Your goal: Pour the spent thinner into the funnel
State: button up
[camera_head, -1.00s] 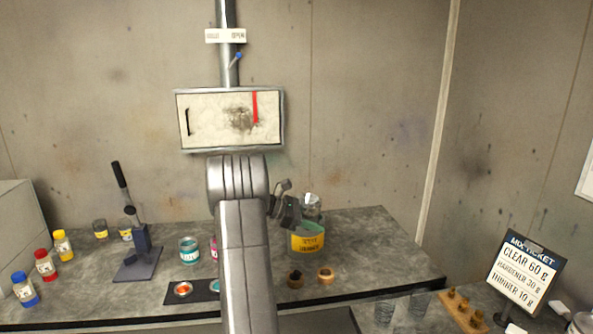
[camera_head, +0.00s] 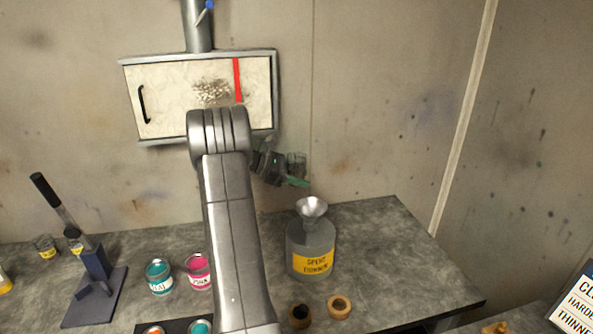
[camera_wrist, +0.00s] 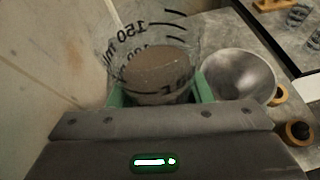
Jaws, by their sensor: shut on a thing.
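My gripper (camera_head: 297,182) is shut on a clear graduated beaker (camera_head: 297,161), held above the bench at the back. In the wrist view the beaker (camera_wrist: 158,60) has black volume marks and holds murky grey-brown liquid, the spent thinner (camera_wrist: 155,78). The green fingers lie on both sides of it. A metal funnel (camera_head: 311,207) sits in the neck of a grey can (camera_head: 300,240) with a yellow "spent thinner" label. The funnel also shows in the wrist view (camera_wrist: 240,76), right beside the beaker. The beaker is above the funnel and slightly left of it. No liquid stream shows.
Teal and pink paint tins (camera_head: 159,277) and a lever press (camera_head: 93,270) stand to the left. A wall panel (camera_head: 160,95) is behind my arm. The bench right of the can is clear.

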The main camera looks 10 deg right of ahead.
jog(key=shift+s+d+r+m+t+y, duration=0.1)
jog(key=shift+s+r+m+t+y, duration=0.35)
jog(key=shift+m+t, duration=0.35)
jog(key=shift+s+f+m+t+y, duration=0.25)
jog(key=shift+f+m+t, duration=0.35)
jog(key=shift+f+m, duration=0.15)
jog(key=shift+s+f+t+b, duration=0.1)
jog(key=shift+f+t+b, duration=0.4)
jog(key=shift+b, duration=1.1)
jog(key=shift+f+m+b, duration=0.3)
jog(key=shift+m+b, duration=0.05)
jog(key=shift+b, duration=0.45)
jog(key=shift+w+f+m+t+y+b, duration=0.1)
jog(key=shift+w+m+t+y+b, duration=0.3)
jog(key=shift+b, duration=1.5)
jog(key=shift+w+m+t+b, duration=0.15)
jog(key=shift+m+t+b, duration=0.5)
jog(key=shift+b, duration=1.65)
